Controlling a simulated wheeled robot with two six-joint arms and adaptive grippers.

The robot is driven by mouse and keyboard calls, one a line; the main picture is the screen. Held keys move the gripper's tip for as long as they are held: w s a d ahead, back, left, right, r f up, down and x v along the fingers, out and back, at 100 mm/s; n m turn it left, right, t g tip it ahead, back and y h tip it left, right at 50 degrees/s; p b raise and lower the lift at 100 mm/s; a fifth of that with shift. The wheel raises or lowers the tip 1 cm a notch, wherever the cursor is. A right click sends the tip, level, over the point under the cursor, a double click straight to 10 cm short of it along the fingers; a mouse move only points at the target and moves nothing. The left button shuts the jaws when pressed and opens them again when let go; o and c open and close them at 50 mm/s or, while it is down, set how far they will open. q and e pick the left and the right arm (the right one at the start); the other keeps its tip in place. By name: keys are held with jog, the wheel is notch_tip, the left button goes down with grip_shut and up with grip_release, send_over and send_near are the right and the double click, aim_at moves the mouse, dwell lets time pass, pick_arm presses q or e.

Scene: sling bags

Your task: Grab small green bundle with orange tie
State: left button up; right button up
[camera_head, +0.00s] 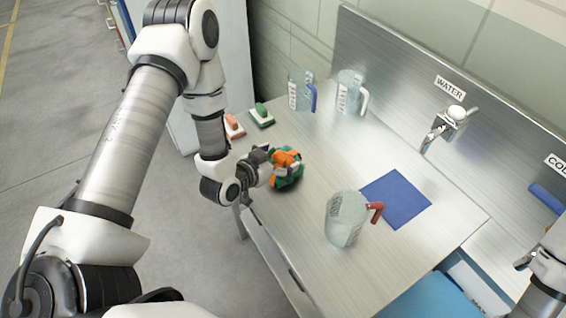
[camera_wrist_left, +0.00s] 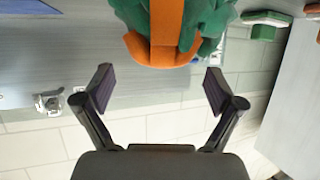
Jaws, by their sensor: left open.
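The green bundle with an orange tie (camera_head: 289,170) is at the left part of the metal counter, right at my left gripper. My left gripper (camera_head: 266,165) comes in from the left beside it and partly hides it. In the left wrist view the bundle (camera_wrist_left: 168,28) fills the top middle, with the orange band running down its centre. There the two fingers of my left gripper (camera_wrist_left: 158,88) are spread wide, and the bundle lies just beyond the fingertips. My right arm shows only at the lower right edge of the head view, and its gripper cannot be made out.
A clear jug with a red handle (camera_head: 346,218) stands right of the bundle, beside a blue mat (camera_head: 396,198). Two more jugs (camera_head: 300,90) (camera_head: 349,92) stand at the back. A green-handled brush (camera_head: 262,116) and an orange-handled one (camera_head: 234,126) lie behind the gripper.

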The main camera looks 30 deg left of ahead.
aim_at(287, 152)
pick_arm(q)
jog(key=x, duration=0.3)
jog(key=shift+w+p, duration=0.3)
jog(key=shift+s, duration=0.1)
jog(key=shift+c, duration=0.6)
grip_shut()
pick_arm(e)
jog(key=shift+r, duration=0.7)
pick_arm(q)
jog(key=shift+r, duration=0.1)
pick_arm(e)
jog(key=shift+w+f, duration=0.1)
